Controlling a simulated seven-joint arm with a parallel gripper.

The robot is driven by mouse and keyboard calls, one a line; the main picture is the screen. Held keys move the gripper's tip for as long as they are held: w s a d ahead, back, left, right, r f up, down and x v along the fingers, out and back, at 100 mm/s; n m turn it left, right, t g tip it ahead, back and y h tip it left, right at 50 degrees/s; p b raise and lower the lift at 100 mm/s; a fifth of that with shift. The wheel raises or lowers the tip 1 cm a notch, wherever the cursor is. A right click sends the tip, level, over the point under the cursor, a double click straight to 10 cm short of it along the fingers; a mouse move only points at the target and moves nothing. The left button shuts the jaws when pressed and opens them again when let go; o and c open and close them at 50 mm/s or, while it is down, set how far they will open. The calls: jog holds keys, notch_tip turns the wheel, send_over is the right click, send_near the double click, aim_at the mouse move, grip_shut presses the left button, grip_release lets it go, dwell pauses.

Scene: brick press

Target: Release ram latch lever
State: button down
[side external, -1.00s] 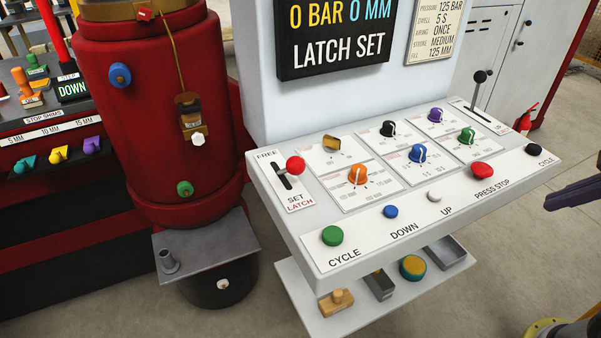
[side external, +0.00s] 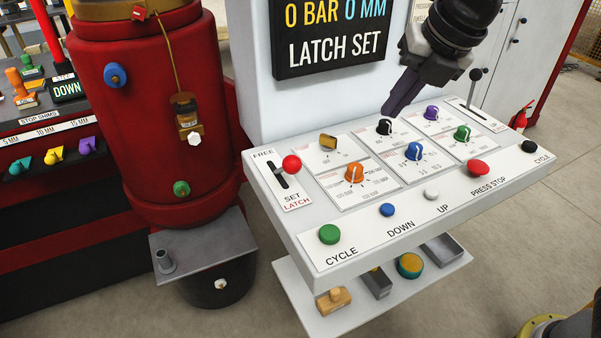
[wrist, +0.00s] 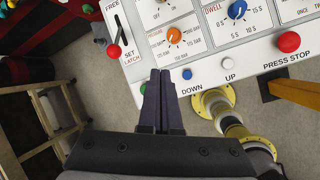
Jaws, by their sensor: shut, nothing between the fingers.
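The ram latch lever (side external: 291,164) has a red ball knob and stands in a slot at the left end of the white control panel, between the FREE and SET labels. In the wrist view the red knob (wrist: 114,51) shows near the SET end. The black display (side external: 337,35) reads 0 BAR 0 MM LATCH SET. My gripper (side external: 388,109) has dark fingers, is shut and empty, and hangs above the back of the panel, right of the lever and apart from it. In the wrist view my gripper (wrist: 160,75) points at the panel's front area.
Orange (side external: 354,174), blue (side external: 414,151) and black (side external: 385,127) knobs stand on the panel right of the lever. Push buttons, including green CYCLE (side external: 330,234) and red PRESS STOP (side external: 477,167), line its front. A red press cylinder (side external: 150,110) stands at left.

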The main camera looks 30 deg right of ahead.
aim_at(285, 169)
jog(key=a+f+n, duration=0.1)
jog(key=a+f, duration=0.2)
jog(key=a, duration=0.3)
jog(key=w+a+f+n+g, duration=0.1)
jog(key=a+f+n, duration=0.1)
jog(key=a+f, duration=0.2)
jog(key=a, duration=0.3)
jog(key=shift+f+n, duration=0.25)
jog(key=shift+n, duration=0.05)
jog(key=shift+f, duration=0.1)
jog(key=shift+g, duration=0.3)
jog(key=x, duration=0.9)
jog(key=shift+w+f, duration=0.15)
jog(key=shift+f, duration=0.2)
jog(key=w, duration=0.1)
jog(key=w+r, duration=0.1)
jog(key=shift+w+d+r, duration=0.3)
jog(key=shift+w+r, duration=0.05)
jog(key=shift+w+d+r, duration=0.1)
jog(key=shift+w+r, duration=0.2)
jog(key=shift+w+r, duration=0.1)
